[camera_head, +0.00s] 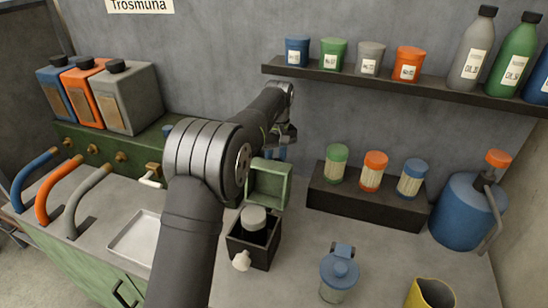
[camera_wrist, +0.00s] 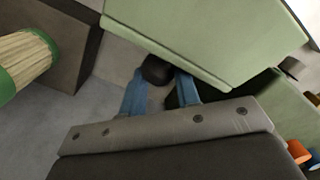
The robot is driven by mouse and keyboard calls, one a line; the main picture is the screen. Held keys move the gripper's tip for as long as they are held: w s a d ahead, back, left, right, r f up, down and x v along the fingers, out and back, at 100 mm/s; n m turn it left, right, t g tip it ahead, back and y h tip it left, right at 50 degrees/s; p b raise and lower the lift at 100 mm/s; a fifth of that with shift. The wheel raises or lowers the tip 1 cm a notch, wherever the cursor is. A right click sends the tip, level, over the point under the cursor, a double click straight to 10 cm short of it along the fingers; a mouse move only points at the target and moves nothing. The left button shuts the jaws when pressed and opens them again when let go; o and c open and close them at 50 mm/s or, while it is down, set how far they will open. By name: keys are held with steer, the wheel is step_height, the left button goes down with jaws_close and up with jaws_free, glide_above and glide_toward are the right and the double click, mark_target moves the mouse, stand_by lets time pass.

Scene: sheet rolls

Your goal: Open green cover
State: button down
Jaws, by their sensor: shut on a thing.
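The green cover (camera_head: 268,186) stands raised, about upright, at the back of a dark box (camera_head: 240,249) in the head view. Its recessed inner side faces the camera. It also fills the upper middle of the wrist view (camera_wrist: 205,40). My gripper (camera_wrist: 160,85) is behind the cover, its blue fingers closed around a dark rounded knob (camera_wrist: 157,69) beside the cover's edge. How the knob joins the cover is hidden. In the head view my gripper (camera_head: 276,153) is partly hidden by the cover. A grey-lidded jar (camera_head: 254,217) sits in the open box.
A dark stand (camera_head: 350,200) with several jars is right of the cover. A blue-lidded jar (camera_head: 338,275) and yellow cup (camera_head: 428,294) stand in front. A shelf (camera_head: 400,82) hangs above. A white tray (camera_head: 140,237) lies left. Bare counter lies right of the box.

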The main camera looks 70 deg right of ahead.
steer(key=shift+s+d+r, duration=0.1)
steer(key=shift+s+d, duration=0.3)
steer(key=shift+d, duration=0.05)
steer(key=c, duration=1.2)
jaws_free()
steer(key=shift+o, duration=0.8)
steer(key=shift+w, duration=0.1)
steer(key=shift+a, duration=0.1)
